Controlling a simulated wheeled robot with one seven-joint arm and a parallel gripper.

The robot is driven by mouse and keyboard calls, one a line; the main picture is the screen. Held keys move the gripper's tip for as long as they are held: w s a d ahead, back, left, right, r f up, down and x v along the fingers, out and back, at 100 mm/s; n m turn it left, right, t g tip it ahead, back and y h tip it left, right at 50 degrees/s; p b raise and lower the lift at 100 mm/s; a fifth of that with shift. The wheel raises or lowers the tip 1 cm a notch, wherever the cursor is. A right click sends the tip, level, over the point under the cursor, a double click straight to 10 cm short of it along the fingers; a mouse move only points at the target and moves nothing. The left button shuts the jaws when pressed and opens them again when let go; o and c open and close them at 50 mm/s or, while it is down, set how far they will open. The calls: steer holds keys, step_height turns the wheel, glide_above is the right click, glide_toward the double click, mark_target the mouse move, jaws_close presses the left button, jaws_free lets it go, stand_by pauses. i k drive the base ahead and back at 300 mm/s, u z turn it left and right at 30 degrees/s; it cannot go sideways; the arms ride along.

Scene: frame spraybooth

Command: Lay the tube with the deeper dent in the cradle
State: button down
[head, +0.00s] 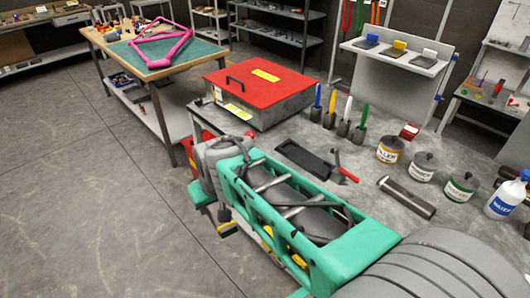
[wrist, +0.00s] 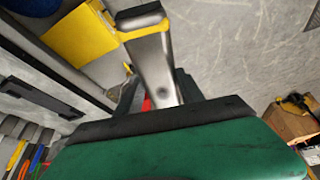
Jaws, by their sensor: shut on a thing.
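My gripper (wrist: 152,98) is in the middle of the wrist view, beyond the green and black end of my arm. It is shut, and its fingertips are largely covered. A grey metal piece with a yellow band and dark end (wrist: 150,50) runs up from it; I cannot tell whether this is the held tube. No dent shows. A long black open tray (head: 305,160), perhaps the cradle, lies on the grey bench in the head view. A black frame also shows at the left of the wrist view (wrist: 40,97). My arm hides the gripper in the head view.
A red-lidded box (head: 262,85) stands behind the tray. A pink frame (head: 160,46) lies on a table behind. Floor at left is clear.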

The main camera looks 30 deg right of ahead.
mark_target(306, 159)
steer(key=u, duration=0.25)
steer(key=i, duration=1.6)
steer(key=z, duration=0.75)
